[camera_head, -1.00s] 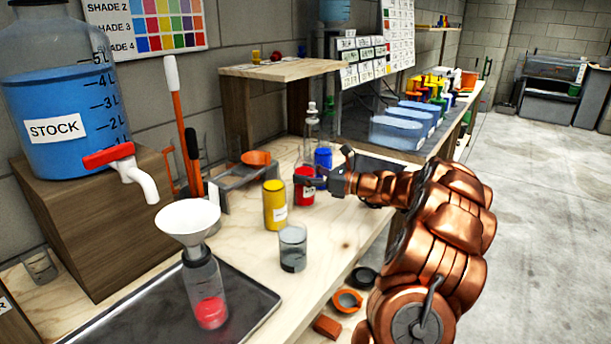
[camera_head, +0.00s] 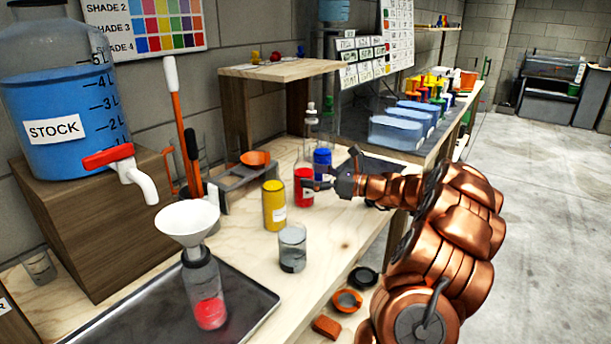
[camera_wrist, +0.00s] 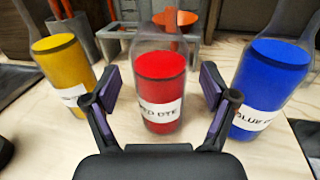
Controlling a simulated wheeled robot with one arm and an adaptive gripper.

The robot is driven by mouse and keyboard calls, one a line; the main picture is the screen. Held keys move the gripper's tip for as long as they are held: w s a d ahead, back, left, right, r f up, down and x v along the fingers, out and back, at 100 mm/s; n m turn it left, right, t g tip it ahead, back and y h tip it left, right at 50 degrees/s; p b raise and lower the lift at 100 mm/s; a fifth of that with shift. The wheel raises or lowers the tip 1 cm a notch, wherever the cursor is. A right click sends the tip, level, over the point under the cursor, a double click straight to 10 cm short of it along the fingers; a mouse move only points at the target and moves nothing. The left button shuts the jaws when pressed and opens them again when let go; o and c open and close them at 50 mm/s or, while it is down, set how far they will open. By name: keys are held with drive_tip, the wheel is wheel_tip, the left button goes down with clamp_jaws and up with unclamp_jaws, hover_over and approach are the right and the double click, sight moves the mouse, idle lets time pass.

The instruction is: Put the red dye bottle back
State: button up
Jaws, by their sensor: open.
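The red dye bottle (camera_head: 304,187) stands upright on the wooden bench between the yellow bottle (camera_head: 274,206) and the blue dye bottle (camera_head: 322,163). In the wrist view the red dye bottle (camera_wrist: 161,90) is centred ahead of my gripper, its label facing me. My gripper (camera_head: 314,182) is open and empty, with its fingers (camera_wrist: 160,92) to either side of the lower front of the bottle. A gap shows between the bottle and each finger. The yellow bottle (camera_wrist: 68,70) is on the left and the blue bottle (camera_wrist: 268,85) on the right.
A glass beaker (camera_head: 292,247) stands nearer on the bench. A bottle with a white funnel (camera_head: 188,220) and red liquid stands on the dark tray (camera_head: 247,300). A grey stand (camera_head: 236,185) is behind the yellow bottle. The stock tank (camera_head: 60,115) is at left.

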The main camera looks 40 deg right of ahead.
drive_tip(key=v, duration=0.9)
drive_tip(key=shift+s+d+p, duration=0.2)
drive_tip(key=shift+s+p, duration=0.1)
drive_tip(key=shift+s, duration=0.05)
